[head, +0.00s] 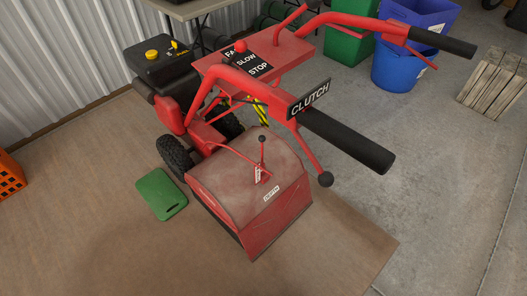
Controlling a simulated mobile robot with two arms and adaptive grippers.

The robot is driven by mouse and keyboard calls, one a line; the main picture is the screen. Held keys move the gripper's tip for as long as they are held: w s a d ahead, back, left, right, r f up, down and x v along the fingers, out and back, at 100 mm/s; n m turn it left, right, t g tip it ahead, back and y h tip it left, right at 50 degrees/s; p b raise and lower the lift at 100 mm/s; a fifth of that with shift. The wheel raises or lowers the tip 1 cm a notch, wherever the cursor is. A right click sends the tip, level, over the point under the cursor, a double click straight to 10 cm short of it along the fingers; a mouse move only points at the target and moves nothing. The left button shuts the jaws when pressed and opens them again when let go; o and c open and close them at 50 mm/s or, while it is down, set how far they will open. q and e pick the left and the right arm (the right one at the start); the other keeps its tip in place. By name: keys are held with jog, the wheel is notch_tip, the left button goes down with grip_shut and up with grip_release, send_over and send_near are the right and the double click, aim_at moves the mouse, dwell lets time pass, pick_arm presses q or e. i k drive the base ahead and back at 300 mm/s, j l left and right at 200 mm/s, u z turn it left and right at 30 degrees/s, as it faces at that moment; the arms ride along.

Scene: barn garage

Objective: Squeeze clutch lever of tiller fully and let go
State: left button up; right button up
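The red tiller (245,185) stands on a brown mat, with its handlebars reaching toward me. A black sign reading CLUTCH (308,97) sits on the nearer handlebar, beside its black grip (350,140). A clear gap shows between the lever's end and the grip. The other handlebar has a black grip (442,41) and a thin red lever (420,60) under it. Nothing touches either lever. Neither of my grippers is in view.
A throttle panel reading FAST, SLOW and STOP (247,63) is on the tiller. A green kneeling pad (161,194) lies on the brown mat (95,230).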

aim_at(325, 179)
jog(key=j+z, duration=0.1)
jog(key=z, duration=0.6)
jog(key=j+z, duration=0.45)
jog(key=j, duration=0.6)
jog(key=j+z, duration=0.45)
jog(key=j, duration=0.55)
jog(key=k+j, duration=0.15)
jog(key=j, duration=0.25)
